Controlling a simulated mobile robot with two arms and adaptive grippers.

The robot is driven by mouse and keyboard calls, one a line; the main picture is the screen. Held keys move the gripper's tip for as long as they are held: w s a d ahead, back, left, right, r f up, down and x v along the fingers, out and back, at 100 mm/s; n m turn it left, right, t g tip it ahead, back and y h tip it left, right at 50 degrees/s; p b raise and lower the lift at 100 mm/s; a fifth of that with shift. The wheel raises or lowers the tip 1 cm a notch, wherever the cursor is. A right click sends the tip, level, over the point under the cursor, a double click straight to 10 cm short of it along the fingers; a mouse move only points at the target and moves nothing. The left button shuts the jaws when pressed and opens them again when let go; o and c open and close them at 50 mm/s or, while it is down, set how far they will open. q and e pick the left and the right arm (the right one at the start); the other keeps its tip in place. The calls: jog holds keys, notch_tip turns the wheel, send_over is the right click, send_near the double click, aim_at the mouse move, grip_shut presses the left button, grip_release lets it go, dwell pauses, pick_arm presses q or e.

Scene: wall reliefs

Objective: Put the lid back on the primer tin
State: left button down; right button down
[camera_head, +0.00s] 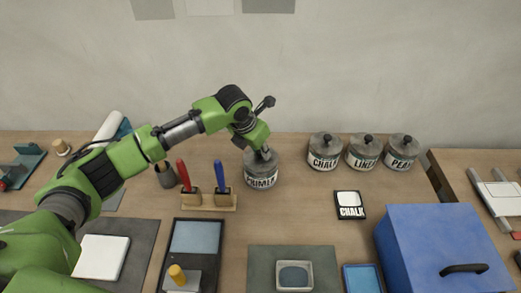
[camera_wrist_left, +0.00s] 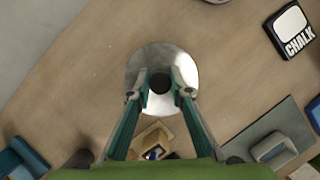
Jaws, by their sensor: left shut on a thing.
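The primer tin (camera_head: 261,181) stands upright on the bench, a grey tin with a white PRIMER label. My left gripper (camera_head: 264,153) points down at its top. In the left wrist view the round metallic lid (camera_wrist_left: 146,60) lies under the gripper (camera_wrist_left: 160,84), whose two fingers are shut on the dark knob (camera_wrist_left: 160,82) at its middle. The lid covers the tin's mouth from above. Whether it sits fully on the rim I cannot tell. My right gripper is not in view.
Tins labelled CHALK (camera_head: 324,154), LINEN (camera_head: 362,154) and PEARL (camera_head: 401,154) stand to the right. A wooden rack (camera_head: 208,202) with red and blue handled tools is close on the left. A blue box (camera_head: 440,235) stands front right. A CHALK card (camera_head: 350,206) lies flat.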

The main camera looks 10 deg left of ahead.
pick_arm(q)
jog(key=shift+p, duration=0.35)
jog(key=shift+f, duration=0.15)
dwell(1.2)
jog(key=shift+p, duration=0.5)
dwell(0.4)
jog(key=c, duration=1.8)
grip_release()
jog(key=shift+o, duration=0.5)
jog(key=o, duration=0.4)
